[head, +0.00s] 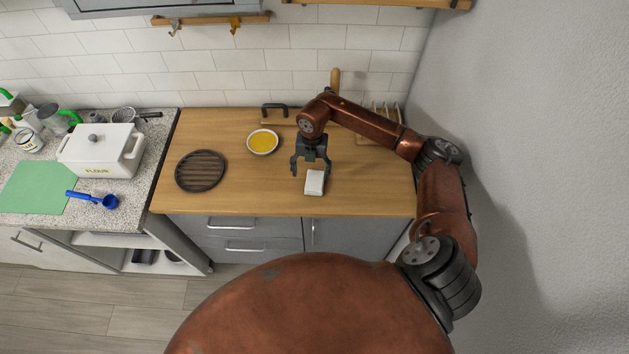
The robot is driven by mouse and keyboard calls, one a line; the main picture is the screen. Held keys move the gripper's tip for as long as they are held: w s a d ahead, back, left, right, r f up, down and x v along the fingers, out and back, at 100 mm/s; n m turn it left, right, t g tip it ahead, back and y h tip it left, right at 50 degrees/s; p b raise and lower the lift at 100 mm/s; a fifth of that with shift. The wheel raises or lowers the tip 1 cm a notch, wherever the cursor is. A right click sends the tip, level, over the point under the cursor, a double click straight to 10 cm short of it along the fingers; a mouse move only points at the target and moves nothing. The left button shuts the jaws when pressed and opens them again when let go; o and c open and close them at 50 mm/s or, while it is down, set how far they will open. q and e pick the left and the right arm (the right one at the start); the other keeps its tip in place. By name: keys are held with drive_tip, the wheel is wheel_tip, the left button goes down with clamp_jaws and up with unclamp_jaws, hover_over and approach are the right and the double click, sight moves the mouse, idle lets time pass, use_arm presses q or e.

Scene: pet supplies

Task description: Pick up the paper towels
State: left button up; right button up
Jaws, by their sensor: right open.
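A small white block-shaped item (314,183), which looks like the paper towels, lies near the front edge of the wooden counter (232,190). My right gripper (309,172) points down over the counter, just behind and above the white item. Its fingers are apart and nothing shows between them. I cannot tell whether a finger touches the item. My left gripper is not in view.
A round dark trivet (201,171) and a bowl of yellow food (262,142) are to the left. A wooden rack (384,124) stands at the back right, by the wall. A white flour box (101,150), green mat (37,188) and blue scoop (103,200) are on the stone counter.

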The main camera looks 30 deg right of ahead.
sight(315, 180)
drive_tip(key=shift+w+d+r, duration=0.15)
drive_tip(key=shift+d+r, duration=0.05)
drive_tip(key=shift+d, duration=0.25)
drive_tip(key=shift+w+d+r, duration=0.1)
drive_tip(key=shift+d+r, duration=0.1)
drive_tip(key=shift+d, duration=0.2)
drive_tip(key=shift+d+f+h, duration=0.2)
drive_tip(key=shift+f+h, duration=0.05)
drive_tip(key=shift+h, duration=0.05)
drive_tip(key=shift+f+p, duration=0.3)
drive_tip(key=shift+f, duration=0.55)
drive_tip(key=f, duration=0.1)
drive_tip(key=f+p, duration=0.1)
drive_tip(key=f, duration=0.2)
drive_tip(key=shift+s+a+f+p, duration=0.2)
drive_tip(key=shift+s+f+p, duration=0.1)
drive_tip(key=shift+f+p, duration=0.1)
drive_tip(key=shift+f, duration=0.25)
drive_tip(key=shift+c, duration=0.7)
drive_tip(key=c, duration=0.9)
drive_tip(key=shift+o, duration=0.2)
drive_tip(key=shift+r, duration=0.15)
